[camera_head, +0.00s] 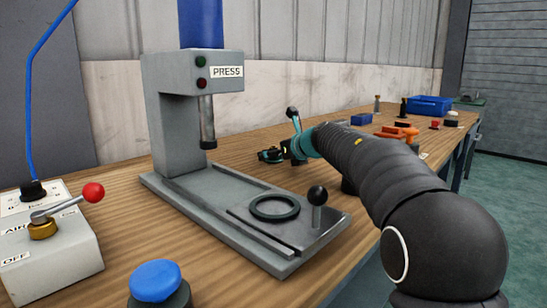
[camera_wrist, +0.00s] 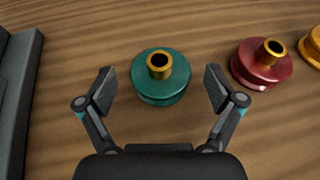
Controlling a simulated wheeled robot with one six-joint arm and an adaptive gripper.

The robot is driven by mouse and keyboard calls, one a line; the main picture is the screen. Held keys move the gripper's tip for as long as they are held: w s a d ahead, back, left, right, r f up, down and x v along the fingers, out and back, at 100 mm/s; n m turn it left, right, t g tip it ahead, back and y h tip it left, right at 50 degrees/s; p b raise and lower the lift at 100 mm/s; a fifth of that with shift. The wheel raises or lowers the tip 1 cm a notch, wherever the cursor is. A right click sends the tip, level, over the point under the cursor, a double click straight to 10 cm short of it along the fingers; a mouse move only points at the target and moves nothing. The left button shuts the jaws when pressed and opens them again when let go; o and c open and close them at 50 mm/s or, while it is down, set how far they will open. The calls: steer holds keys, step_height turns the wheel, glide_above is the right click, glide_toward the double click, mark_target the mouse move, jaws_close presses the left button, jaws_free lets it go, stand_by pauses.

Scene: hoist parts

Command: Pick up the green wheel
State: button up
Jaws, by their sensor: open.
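The green wheel (camera_wrist: 158,83) stands on the wooden table in the wrist view, with a brass hub on top. My gripper (camera_wrist: 159,87) is open, with one finger on each side of the wheel and a visible gap to it on both sides. I cannot tell how far above the table the fingertips are. In the head view my gripper (camera_head: 281,153) is small and dark beyond the press, low over the table, and the green wheel cannot be made out there.
A red wheel (camera_wrist: 260,65) stands close to the right of the green one, with a yellow wheel (camera_wrist: 312,47) beyond it. A grey press (camera_head: 180,120) stands to the left; its base edge (camera_wrist: 22,90) shows in the wrist view. A blue bin (camera_head: 429,105) stands far back.

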steer(key=shift+w+a, duration=0.1)
jaws_close()
stand_by(0.3)
